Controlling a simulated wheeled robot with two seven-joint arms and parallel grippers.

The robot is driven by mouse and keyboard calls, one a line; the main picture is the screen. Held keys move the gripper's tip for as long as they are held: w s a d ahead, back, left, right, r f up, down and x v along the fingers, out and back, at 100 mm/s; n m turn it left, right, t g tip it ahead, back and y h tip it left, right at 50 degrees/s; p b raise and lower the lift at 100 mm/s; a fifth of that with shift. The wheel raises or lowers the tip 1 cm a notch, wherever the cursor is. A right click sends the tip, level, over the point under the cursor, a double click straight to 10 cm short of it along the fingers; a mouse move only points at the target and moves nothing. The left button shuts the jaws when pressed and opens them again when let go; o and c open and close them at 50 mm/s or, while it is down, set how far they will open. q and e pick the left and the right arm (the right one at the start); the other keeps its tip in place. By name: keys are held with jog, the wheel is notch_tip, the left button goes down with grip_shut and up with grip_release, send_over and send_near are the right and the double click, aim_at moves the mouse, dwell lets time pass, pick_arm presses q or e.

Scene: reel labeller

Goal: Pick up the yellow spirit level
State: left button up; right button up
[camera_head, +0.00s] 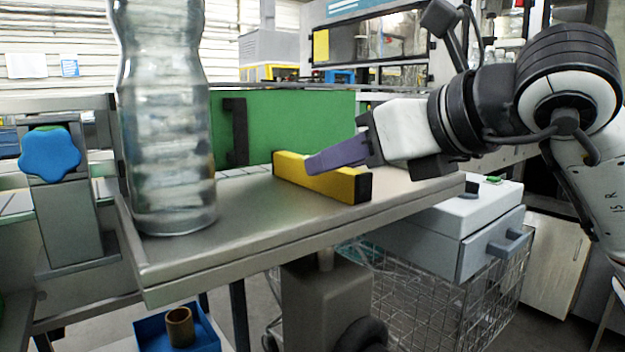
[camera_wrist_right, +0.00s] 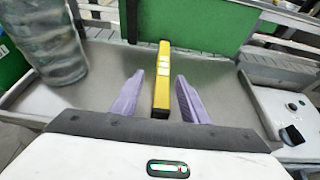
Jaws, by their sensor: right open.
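The yellow spirit level (camera_head: 345,184), with a black end, lies on the metal table (camera_head: 265,222) in the head view. In the right wrist view the spirit level (camera_wrist_right: 162,75) runs away from me, its near black end close to my fingers. My right gripper (camera_head: 318,163) comes in from the right, and its purple fingers cover part of the level. In the right wrist view my right gripper (camera_wrist_right: 157,92) is open, with one finger on each side of the level's near end. Gaps show on both sides there. My left gripper is not in view.
A large clear bottle (camera_head: 168,120) stands upright on the table's left side. A green panel (camera_head: 290,120) stands behind the level. A grey box (camera_head: 455,225) with a handle sits to the right, over a wire cart. The tabletop between bottle and level is clear.

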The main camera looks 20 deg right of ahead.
jog(key=shift+d+x, duration=0.2)
jog(key=shift+x, duration=3.4)
jog(key=shift+w+r, duration=0.1)
jog(key=shift+r, duration=0.05)
grip_shut()
